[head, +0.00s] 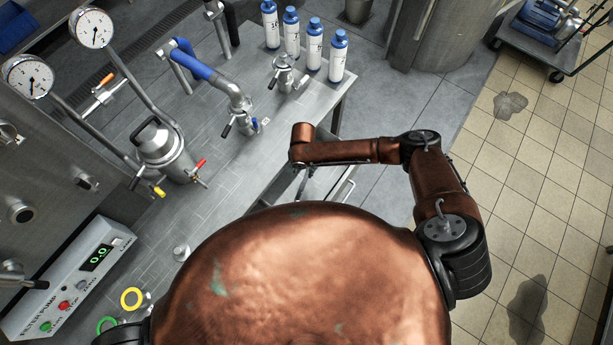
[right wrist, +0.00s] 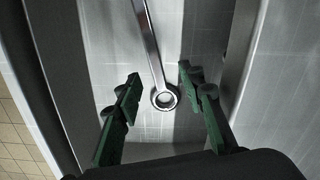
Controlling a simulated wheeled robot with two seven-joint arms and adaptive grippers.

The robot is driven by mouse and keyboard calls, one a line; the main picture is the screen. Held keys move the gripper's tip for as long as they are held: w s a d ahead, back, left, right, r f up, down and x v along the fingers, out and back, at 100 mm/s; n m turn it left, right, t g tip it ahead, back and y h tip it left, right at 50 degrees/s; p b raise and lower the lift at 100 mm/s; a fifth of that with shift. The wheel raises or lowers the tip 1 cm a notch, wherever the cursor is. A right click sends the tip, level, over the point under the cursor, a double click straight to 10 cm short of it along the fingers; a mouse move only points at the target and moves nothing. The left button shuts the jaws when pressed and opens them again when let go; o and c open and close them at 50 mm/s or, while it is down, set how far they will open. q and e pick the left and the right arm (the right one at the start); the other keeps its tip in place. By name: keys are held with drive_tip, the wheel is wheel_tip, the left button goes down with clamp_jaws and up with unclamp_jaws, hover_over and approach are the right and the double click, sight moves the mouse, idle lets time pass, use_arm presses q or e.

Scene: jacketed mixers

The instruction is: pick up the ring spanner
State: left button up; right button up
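The ring spanner (right wrist: 153,50) is a shiny steel bar with a ring end, and it shows in the right wrist view. It lies on a grey surface with a faint tile pattern, its ring end toward my gripper and its shaft running up out of the picture. My right gripper (right wrist: 157,82) has green fingers, spread apart, one on each side of the ring end. The fingers are empty, and I cannot tell how far above the spanner they are. In the head view I cannot make out the spanner, and my own arm hides most of that spot. My left gripper is in neither view.
Upright walls (right wrist: 245,50) flank the spanner on both sides. The steel bench (head: 225,165) carries a lidded vessel (head: 165,150), a blue-handled pipe fitting (head: 215,80) and several blue-capped bottles (head: 314,45). A filter pump box (head: 75,280) stands at lower left. Tiled floor is open at right.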

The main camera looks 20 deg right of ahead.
sight(306, 176)
drive_tip(key=shift+w+d+f, duration=0.15)
drive_tip(key=shift+w+d, duration=0.1)
drive_tip(key=shift+d, duration=0.05)
drive_tip(key=f, duration=0.5)
drive_tip(key=d+f+b, duration=0.1)
drive_tip(key=f, duration=0.1)
drive_tip(key=shift+w+f, duration=0.25)
clamp_jaws()
